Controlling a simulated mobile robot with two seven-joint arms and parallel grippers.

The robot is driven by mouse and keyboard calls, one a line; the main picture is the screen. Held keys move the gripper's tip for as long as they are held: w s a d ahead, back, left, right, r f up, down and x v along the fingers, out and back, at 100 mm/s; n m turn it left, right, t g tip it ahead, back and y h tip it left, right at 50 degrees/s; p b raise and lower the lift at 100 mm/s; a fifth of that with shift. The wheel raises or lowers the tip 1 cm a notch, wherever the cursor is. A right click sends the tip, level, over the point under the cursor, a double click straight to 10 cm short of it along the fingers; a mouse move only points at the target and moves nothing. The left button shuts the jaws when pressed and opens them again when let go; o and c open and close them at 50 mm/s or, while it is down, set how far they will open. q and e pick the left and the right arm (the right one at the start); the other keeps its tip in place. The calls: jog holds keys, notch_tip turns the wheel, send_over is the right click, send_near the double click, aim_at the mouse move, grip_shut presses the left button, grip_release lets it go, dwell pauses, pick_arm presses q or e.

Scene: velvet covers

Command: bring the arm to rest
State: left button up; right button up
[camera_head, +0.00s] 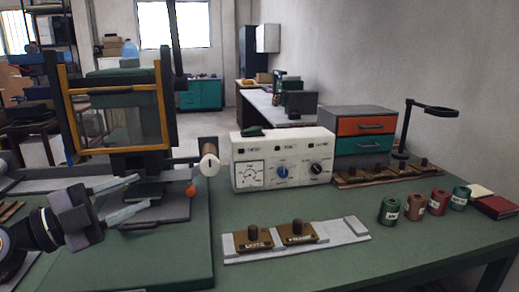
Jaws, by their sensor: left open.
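My left gripper (130,202) comes in from the left edge, above the green table (350,263). Its two pale fingers are spread apart with nothing visible between them. It is over the green board at the left, in front of the framed machine (117,108). My right gripper is not in the view.
A white control box (282,158) with knobs stands mid-table. In front lies a grey strip (345,232) with two brown knobbed blocks (254,239). Several labelled spools (389,210), a red book (494,207) and a drawer unit (365,137) are at the right. The front right tabletop is clear.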

pick_arm(q)
jog(key=s+f+n+t+y+p, duration=0.1)
jog(key=s+f+n+t+y, duration=0.2)
jog(key=f+n+y, duration=0.55)
jog(key=s+f+n+t+y+p, duration=0.1)
jog(key=s+f+n+t+y, duration=0.15)
jog(key=f+n, duration=0.95)
jog(key=s+d+f+g+y, duration=0.1)
jog(key=s+f+g, duration=0.2)
jog(key=s+f, duration=0.4)
jog(key=s+d+f+g, duration=0.2)
jog(key=s+f+g, duration=0.2)
jog(key=s+f, duration=0.4)
notch_tip(320, 180, down, 5)
jog(key=shift+r+y, duration=0.15)
jog(key=shift+y, duration=0.25)
